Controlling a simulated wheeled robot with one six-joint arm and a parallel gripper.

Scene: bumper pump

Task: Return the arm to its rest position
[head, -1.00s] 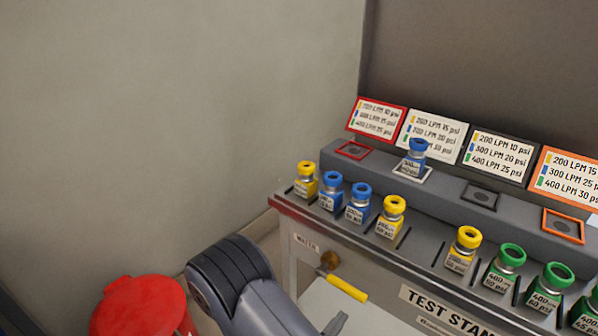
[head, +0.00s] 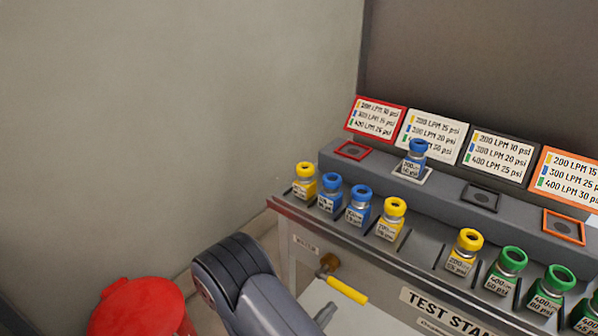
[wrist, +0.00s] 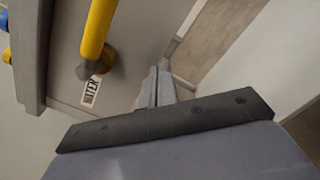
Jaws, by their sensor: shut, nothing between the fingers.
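My arm (head: 245,280) reaches up into the bottom of the head view, in front of the test stand. My gripper (wrist: 158,78) shows in the wrist view with its two fingers together and nothing between them. The fingers point toward the front of the stand, beside the WATER label (wrist: 91,91) and the yellow valve handle (wrist: 97,28). They look apart from the handle.
The yellow valve handle (head: 347,290) juts from the test stand's front. Several blue, yellow and green bottles stand along the stand's ledge; one blue bottle (head: 417,153) sits on the white-framed pad. A red bin (head: 138,308) stands lower left. The wall side is clear.

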